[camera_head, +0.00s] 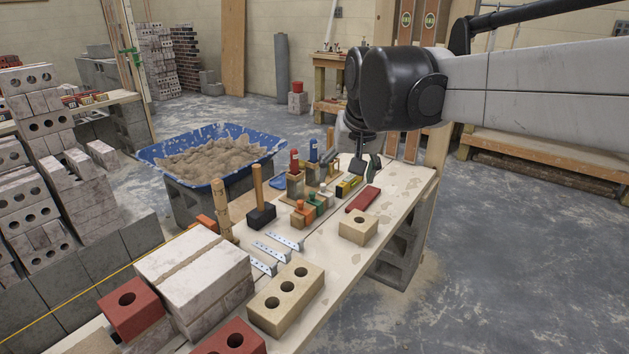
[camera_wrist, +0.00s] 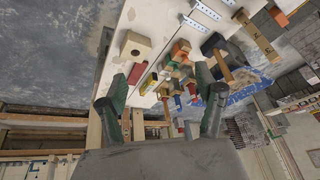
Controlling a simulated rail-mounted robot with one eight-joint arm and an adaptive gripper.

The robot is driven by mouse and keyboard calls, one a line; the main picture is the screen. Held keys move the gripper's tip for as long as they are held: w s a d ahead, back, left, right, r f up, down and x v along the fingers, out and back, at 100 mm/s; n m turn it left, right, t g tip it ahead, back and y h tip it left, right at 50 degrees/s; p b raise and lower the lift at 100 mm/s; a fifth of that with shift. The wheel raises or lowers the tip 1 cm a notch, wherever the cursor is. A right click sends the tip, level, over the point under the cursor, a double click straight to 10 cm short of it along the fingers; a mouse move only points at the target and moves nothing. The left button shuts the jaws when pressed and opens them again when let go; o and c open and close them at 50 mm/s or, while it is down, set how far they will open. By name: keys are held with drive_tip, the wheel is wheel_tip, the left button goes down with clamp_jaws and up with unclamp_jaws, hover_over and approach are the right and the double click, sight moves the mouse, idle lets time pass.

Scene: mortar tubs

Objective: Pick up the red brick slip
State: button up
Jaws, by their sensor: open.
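The red brick slip (camera_head: 363,198) lies flat on the pale plank bench top, behind the small tan brick with one hole.
The tan one-hole brick (camera_head: 358,227) stands just in front of the slip. A yellow level (camera_head: 349,185) and wooden blocks with coloured tools (camera_head: 304,212) are to its left. A blue mortar tub (camera_head: 212,150) is farther left. Open floor lies right of the bench (camera_head: 407,183).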

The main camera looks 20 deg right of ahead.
drive_tip(key=w+d+r+m+g+p, duration=0.1)
drive_tip(key=w+d, duration=0.2)
drive_tip(key=w, duration=0.4)
drive_tip(key=w+d+m, duration=0.1)
drive_tip(key=w+d, duration=0.2)
drive_tip(key=w, duration=0.3)
drive_tip(key=m+g+p, duration=0.3)
drive_tip(key=m+g, duration=0.1)
drive_tip(key=m, duration=0.1)
hover_over(364, 198)
wheel_tip(364, 198, down, 19)
drive_tip(key=f+b, duration=0.1)
drive_tip(key=f, duration=0.4)
drive_tip(key=f+b, duration=0.1)
drive_tip(key=f, duration=0.2)
drive_tip(key=shift+w+f+b, duration=0.2)
drive_tip(key=shift+w+b, duration=0.05)
drive_tip(key=shift+b, duration=0.05)
drive_tip(key=shift+s+f+b, duration=0.2)
drive_tip(key=shift+f+b, duration=0.9)
drive_tip(key=shift+f, duration=1.55)
drive_tip(key=shift+r, duration=0.1)
